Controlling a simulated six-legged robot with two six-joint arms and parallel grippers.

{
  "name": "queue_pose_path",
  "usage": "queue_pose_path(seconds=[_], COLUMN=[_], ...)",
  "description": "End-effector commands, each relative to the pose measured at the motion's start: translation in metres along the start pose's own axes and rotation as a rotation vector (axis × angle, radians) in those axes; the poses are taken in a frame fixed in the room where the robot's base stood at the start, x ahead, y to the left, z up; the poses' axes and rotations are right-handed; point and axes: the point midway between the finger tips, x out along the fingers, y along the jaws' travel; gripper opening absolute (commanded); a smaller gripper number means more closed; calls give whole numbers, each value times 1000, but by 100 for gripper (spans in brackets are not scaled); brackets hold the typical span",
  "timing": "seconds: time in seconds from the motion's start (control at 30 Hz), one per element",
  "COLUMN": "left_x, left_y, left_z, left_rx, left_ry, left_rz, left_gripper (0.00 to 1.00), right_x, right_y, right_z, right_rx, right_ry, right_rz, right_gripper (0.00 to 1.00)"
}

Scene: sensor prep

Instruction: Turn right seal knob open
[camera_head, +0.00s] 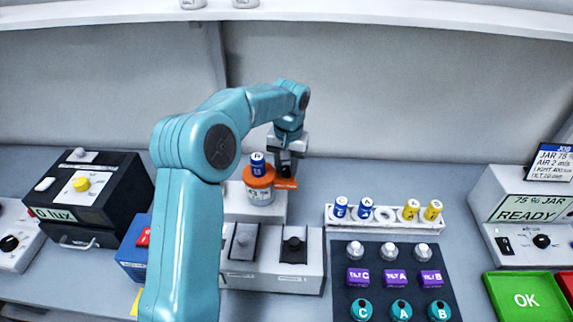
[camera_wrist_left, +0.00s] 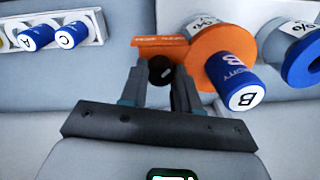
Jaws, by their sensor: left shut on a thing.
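A jar (camera_head: 260,195) with an orange lid stands on a white base at the back. A blue sensor marked B (camera_head: 257,165) is on top of the lid; it also shows in the wrist view (camera_wrist_left: 240,80). An orange bar (camera_head: 286,184) sticks out to the right of the lid. In the wrist view a black round knob (camera_wrist_left: 161,69) sits by this orange bar (camera_wrist_left: 158,45), seemingly the right seal knob. My left gripper (camera_head: 287,170) points down over the bar. Its two fingers (camera_wrist_left: 160,88) stand on either side of the knob, shut on it. The knob's turn angle is hard to tell.
A white sensor rack (camera_head: 390,226), a dark pad (camera_head: 345,305) of knobs, and a black light box (camera_head: 110,200) stand around. Bare wall is behind.

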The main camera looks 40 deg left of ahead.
Motion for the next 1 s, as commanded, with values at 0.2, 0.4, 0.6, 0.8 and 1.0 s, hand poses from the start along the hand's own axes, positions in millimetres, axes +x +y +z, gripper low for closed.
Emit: queue_pose_path(seconds=[0.2, 0.4, 0.6, 0.8, 1.0], left_x=[-3, -3, -2, -2, -28], left_y=[-1, -1, 0, 0, 0], left_z=[-2, -2, -1, -1, -1], left_rx=[5, 5, 5, 5, 4], left_ry=[10, 11, 7, 5, 10], left_rz=[0, 0, 0, 0, 1], left_gripper=[0, 0, 56, 56, 56], right_x=[0, 0, 0, 0, 4], right_y=[0, 0, 0, 0, 2], right_z=[0, 0, 0, 0, 0], right_rx=[0, 0, 0, 0, 0], right_ry=[0, 0, 0, 0, 0], right_rz=[0, 0, 0, 0, 0], right_gripper=[43, 43, 43, 43, 43])
